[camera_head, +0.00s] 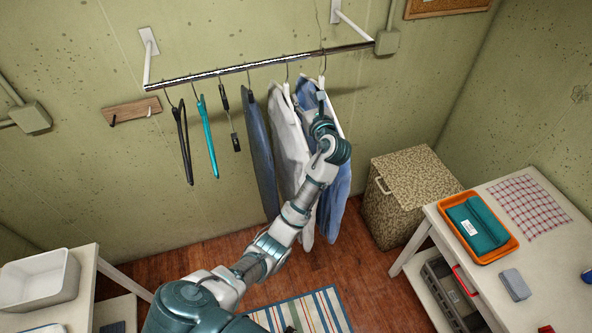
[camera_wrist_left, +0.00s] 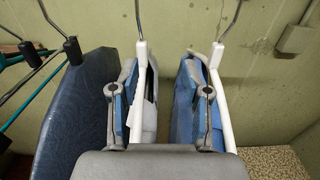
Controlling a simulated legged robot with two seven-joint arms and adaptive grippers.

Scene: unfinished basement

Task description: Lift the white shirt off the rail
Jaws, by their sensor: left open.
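The white shirt (camera_head: 285,125) hangs on a white hanger on the metal rail (camera_head: 240,68), between a dark blue garment and a light blue shirt (camera_head: 338,195). My left gripper (camera_head: 322,98) is open, in front of the light blue shirt and just right of the white shirt's shoulder. In the left wrist view, the open fingers (camera_wrist_left: 162,95) have the white shirt (camera_wrist_left: 150,90) by the left finger and the light blue shirt (camera_wrist_left: 184,105) by the right one. Contact cannot be told. My arm hides part of both shirts. My right gripper is not in view.
The dark blue garment (camera_head: 257,150) hangs close on the left, then empty black and teal hangers (camera_head: 206,135). A speckled hamper (camera_head: 405,195) stands right. A table (camera_head: 560,250) with an orange tray (camera_head: 505,247) is at right; a white basin (camera_head: 38,282) is at left.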

